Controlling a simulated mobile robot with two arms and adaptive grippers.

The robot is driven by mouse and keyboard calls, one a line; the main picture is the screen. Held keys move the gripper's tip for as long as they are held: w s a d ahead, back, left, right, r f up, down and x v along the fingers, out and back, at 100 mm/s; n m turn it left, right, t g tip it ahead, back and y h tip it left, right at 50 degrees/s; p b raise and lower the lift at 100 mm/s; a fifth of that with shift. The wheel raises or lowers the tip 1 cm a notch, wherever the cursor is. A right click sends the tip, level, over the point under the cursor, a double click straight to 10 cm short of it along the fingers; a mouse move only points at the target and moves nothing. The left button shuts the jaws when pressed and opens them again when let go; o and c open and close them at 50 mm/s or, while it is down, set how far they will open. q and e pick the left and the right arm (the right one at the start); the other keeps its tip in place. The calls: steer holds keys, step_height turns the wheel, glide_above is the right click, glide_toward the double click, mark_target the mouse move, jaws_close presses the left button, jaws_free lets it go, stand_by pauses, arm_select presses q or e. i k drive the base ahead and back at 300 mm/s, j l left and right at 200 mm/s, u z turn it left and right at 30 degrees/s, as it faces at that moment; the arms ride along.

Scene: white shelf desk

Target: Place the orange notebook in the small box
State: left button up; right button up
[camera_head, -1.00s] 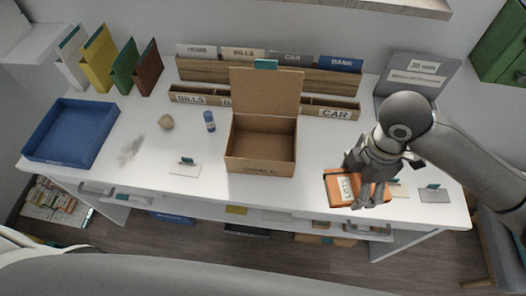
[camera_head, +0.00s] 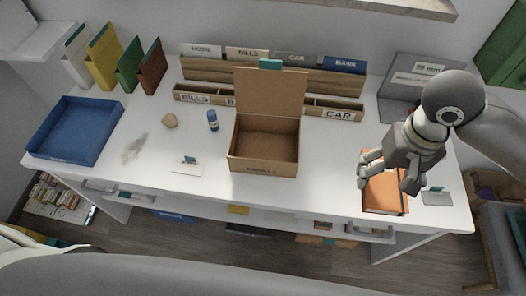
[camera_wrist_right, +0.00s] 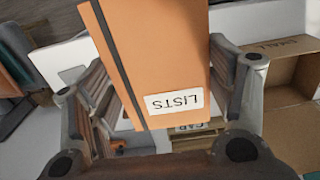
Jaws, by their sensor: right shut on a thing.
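The orange notebook (camera_head: 384,196) is at the right front of the white desk, under my right gripper (camera_head: 385,183). My right gripper is shut on it, with a finger on either side. In the right wrist view the notebook (camera_wrist_right: 155,60) fills the space between the fingers (camera_wrist_right: 160,78), with its "LISTS" label and dark elastic band showing. Whether it is clear of the desk top is hard to tell. The small cardboard box (camera_head: 262,161) stands open at the desk's middle, left of the gripper, its lid up at the back. My left gripper is not in view.
A blue tray (camera_head: 62,157) lies at the left, with several upright binders behind it. A wooden sorter (camera_head: 335,100) stands at the back. A glue stick (camera_head: 212,121), a stone-like lump (camera_head: 170,120) and a small card (camera_head: 188,167) lie left of the box. A grey card (camera_head: 437,198) lies at the right.

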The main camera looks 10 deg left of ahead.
mark_target(265, 152)
steer(key=u, duration=1.35)
steer(key=k+l+u, duration=0.25)
steer(key=l+u, duration=0.2)
steer(key=k+l+u, duration=0.3)
steer(key=l+u, duration=0.2)
steer(key=k+l, duration=0.1)
steer(key=k, duration=0.1)
